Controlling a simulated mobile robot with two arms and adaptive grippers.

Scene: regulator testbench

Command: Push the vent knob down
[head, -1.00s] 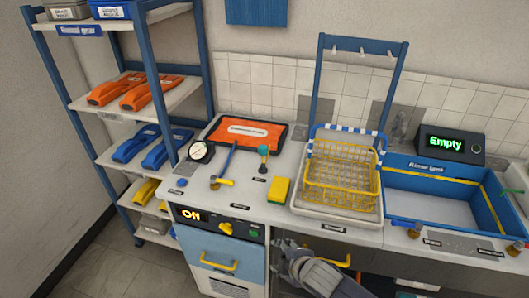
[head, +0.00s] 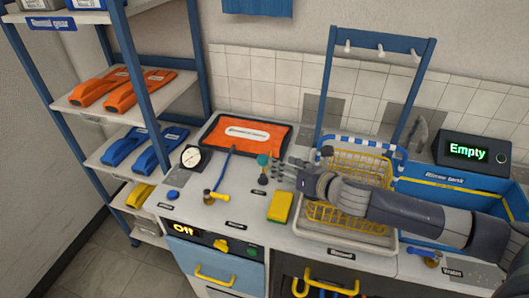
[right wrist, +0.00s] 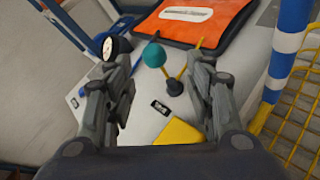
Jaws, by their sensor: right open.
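A teal ball-shaped knob (head: 263,159) stands on a thin stem above the bench; its label is too small to read, so I cannot confirm it is the vent knob. In the right wrist view the teal knob (right wrist: 154,54) shows beyond and between my fingers, its stem running to a black base (right wrist: 173,88). My right gripper (head: 282,173) is just right of the knob in the head view, open and empty. Its two spread fingers (right wrist: 155,75) fill the right wrist view. I see no contact with the knob. My left gripper is not in view.
A yellow sponge (head: 280,207) lies just in front of the knob. A gauge (head: 191,157) and brass fitting (head: 209,196) are to the left, an orange mat (head: 245,134) behind. A yellow wire basket (head: 355,162) and blue rinse tank (head: 440,188) stand right.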

